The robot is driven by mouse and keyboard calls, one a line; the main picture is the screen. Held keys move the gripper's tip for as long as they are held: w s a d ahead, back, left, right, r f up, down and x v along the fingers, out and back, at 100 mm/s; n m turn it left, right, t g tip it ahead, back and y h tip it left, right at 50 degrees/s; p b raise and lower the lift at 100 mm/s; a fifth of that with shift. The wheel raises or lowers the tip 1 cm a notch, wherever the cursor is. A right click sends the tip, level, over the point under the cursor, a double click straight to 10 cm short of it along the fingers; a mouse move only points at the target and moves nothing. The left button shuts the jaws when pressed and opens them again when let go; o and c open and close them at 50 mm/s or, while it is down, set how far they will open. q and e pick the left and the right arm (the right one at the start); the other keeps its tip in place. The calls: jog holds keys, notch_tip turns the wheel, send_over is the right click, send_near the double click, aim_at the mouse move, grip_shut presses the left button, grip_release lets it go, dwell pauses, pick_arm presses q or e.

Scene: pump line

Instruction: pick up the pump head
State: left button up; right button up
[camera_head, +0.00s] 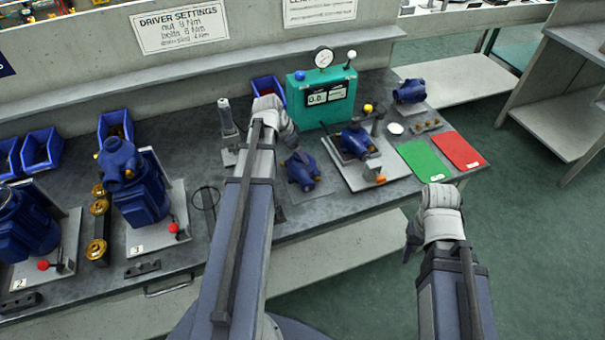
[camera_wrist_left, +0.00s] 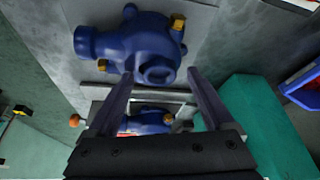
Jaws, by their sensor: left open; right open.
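A blue pump head (camera_head: 301,172) with brass fittings lies on a grey mat on the bench, just right of my left forearm. In the left wrist view the pump head (camera_wrist_left: 130,42) lies beyond the fingertips, with its round flange in line with the gap between them. My left gripper (camera_wrist_left: 160,74) is open with nothing held; in the head view its fingers are mostly hidden by the wrist. A second blue pump head (camera_head: 356,142) sits in the pale test fixture (camera_head: 340,176). A third (camera_head: 409,91) stands at the back right. My right gripper (camera_head: 410,246) is open and empty, in front of the bench.
A teal gauge box (camera_head: 320,103) stands behind the fixture. Green (camera_head: 425,160) and red (camera_head: 458,150) mats lie at the right end. Blue pump units (camera_head: 137,190) on plates and blue bins (camera_head: 41,148) fill the left. A thin ring stand (camera_head: 206,198) is left of my left arm.

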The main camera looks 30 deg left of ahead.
pick_arm(q)
grip_shut()
dwell(0.8)
